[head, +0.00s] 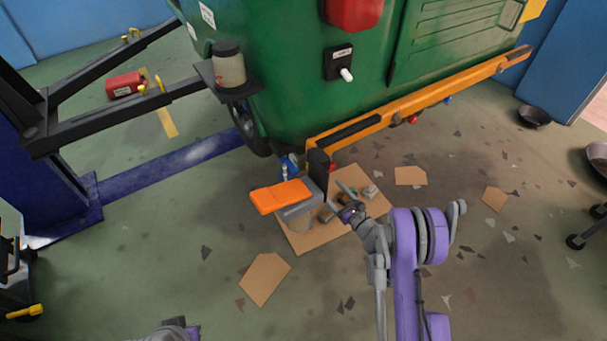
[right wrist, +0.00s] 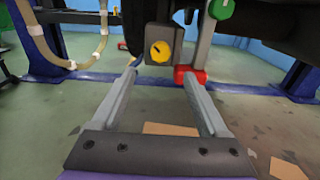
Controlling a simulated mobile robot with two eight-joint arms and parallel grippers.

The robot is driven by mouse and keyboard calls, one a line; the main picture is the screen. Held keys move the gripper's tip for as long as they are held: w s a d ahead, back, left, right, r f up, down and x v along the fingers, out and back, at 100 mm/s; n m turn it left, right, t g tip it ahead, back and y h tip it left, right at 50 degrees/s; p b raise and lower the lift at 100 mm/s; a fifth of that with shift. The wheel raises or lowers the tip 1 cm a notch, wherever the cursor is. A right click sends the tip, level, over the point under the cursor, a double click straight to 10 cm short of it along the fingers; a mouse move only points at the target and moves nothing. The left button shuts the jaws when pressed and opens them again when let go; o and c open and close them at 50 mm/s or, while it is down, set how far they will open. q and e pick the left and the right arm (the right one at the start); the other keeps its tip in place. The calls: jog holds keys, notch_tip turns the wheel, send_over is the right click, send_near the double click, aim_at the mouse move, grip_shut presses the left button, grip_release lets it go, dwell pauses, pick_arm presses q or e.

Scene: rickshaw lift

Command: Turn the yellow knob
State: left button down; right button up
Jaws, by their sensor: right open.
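The yellow knob (right wrist: 159,50) is a round dial on the face of a small grey box (right wrist: 176,37) under the vehicle. In the right wrist view it lies just beyond my fingertips, between them and slightly above. My right gripper (right wrist: 162,74) is open, with its two grey fingers apart and nothing between them. In the head view my right gripper (head: 337,195) points left, below the orange bar's end. I cannot make out the knob in the head view. My left gripper is not seen; only a bit of my purple and grey body shows at the bottom edge.
The green vehicle (head: 290,70) is above, with an orange bar (head: 420,100) along its lower edge. An orange plate (head: 281,196) is near my right gripper. A red part (right wrist: 188,75) is beside the right finger. Cardboard sheets (head: 264,278) lie on the floor.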

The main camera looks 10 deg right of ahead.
aim_at(314, 170)
jog(key=x, duration=1)
jog(key=shift+w+a+f, duration=0.1)
jog(key=shift+w, duration=0.25)
